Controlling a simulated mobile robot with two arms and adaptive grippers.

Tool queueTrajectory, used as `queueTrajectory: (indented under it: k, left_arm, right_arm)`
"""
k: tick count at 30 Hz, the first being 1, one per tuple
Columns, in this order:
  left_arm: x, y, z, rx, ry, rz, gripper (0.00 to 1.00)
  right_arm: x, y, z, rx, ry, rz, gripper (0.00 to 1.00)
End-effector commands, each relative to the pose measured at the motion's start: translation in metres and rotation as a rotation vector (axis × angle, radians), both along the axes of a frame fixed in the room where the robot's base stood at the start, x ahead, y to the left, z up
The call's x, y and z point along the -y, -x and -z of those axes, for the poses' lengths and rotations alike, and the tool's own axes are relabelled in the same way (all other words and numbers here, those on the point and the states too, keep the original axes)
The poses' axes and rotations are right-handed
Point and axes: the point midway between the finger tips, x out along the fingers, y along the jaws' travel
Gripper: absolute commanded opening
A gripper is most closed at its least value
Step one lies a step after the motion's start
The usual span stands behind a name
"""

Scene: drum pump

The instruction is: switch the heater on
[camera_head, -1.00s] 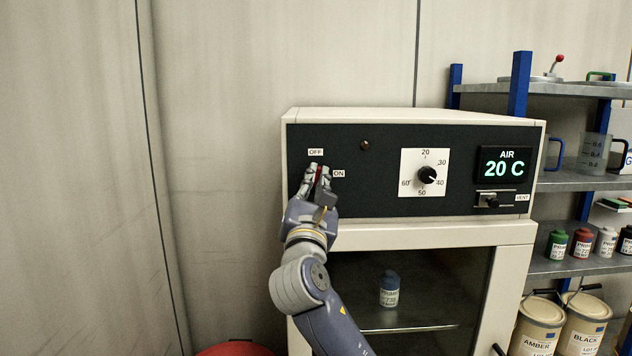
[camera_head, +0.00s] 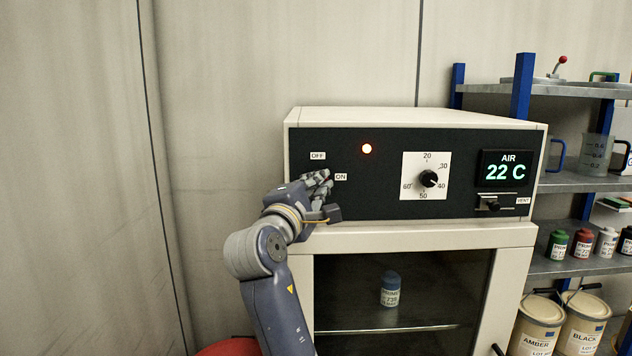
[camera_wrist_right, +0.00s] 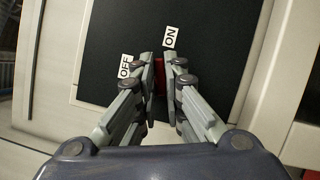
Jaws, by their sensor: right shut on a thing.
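The heater (camera_head: 300,114) is a cream cabinet with a black control panel and a glass door. My right gripper (camera_head: 324,178) is at the panel's left side, next to the ON label (camera_head: 341,177) and below the OFF label (camera_head: 318,156). In the right wrist view my right gripper (camera_wrist_right: 166,75) is shut on the red switch handle (camera_wrist_right: 160,76), which lies between its fingers and points toward ON. The fingers hide most of the handle in the head view. My left gripper is not in view.
A temperature dial (camera_head: 428,179) and a vent slider (camera_head: 493,205) are on the panel. A blue-capped bottle (camera_head: 390,289) stands inside behind the glass. Metal shelves (camera_head: 568,267) with bottles and buckets are at right. A plain wall is at left.

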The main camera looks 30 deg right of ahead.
Motion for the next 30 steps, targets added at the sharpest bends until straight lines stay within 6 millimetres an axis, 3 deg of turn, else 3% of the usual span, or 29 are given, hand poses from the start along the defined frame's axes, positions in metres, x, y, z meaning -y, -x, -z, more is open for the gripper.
queueTrajectory:
  k: [12,30]
  left_arm:
    - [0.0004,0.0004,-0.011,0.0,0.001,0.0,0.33]
    - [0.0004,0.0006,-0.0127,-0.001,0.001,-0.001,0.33]
  right_arm:
    - [-0.0005,-0.0007,-0.0006,0.132,-0.225,0.0,0.0]
    - [-0.0002,-0.0005,0.0001,0.169,-0.282,0.0,0.0]
